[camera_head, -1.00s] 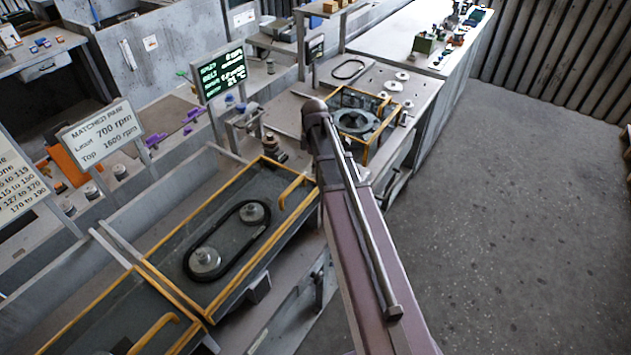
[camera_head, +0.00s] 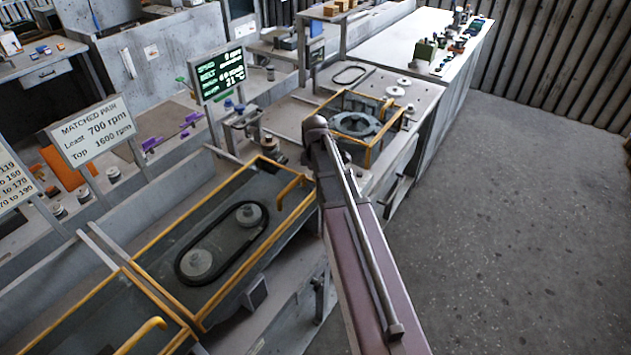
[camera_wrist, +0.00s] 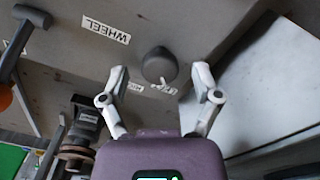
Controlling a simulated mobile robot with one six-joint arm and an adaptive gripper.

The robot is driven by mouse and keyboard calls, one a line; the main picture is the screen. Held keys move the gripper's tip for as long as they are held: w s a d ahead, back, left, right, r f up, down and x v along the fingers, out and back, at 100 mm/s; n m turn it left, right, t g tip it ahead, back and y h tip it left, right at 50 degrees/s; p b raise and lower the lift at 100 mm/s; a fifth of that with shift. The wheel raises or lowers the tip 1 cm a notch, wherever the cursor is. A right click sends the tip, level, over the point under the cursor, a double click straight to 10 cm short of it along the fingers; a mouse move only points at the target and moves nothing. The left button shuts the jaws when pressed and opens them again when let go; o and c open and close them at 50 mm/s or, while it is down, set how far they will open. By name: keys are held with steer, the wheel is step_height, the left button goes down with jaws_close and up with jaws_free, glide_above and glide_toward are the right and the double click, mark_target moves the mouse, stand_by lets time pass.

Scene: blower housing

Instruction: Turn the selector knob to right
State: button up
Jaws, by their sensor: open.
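The selector knob (camera_wrist: 160,66) is a dark grey round knob on a grey panel in the wrist view. A small pale mark shows at its lower edge; I cannot tell clearly which way it points. My gripper (camera_wrist: 160,75) is open, its two pale fingers either side of the knob with gaps between. I cannot tell whether the fingertips are level with the knob in depth. A "WHEEL" label (camera_wrist: 106,29) and small labels beside the knob appear upside down or tilted. In the head view my arm hides the knob and gripper.
A dark-handled lever (camera_wrist: 28,38) stands left of the knob in the wrist view. In the head view, a yellow-edged bay holds a belt (camera_head: 181,262) around two pulleys. A green-text display (camera_head: 220,74) stands behind. Open floor (camera_head: 520,220) lies right.

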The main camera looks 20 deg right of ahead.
jaws_close()
stand_by(0.3)
steer(key=shift+m, duration=0.5)
steer(key=m, duration=1)
steer(key=shift+m, duration=0.4)
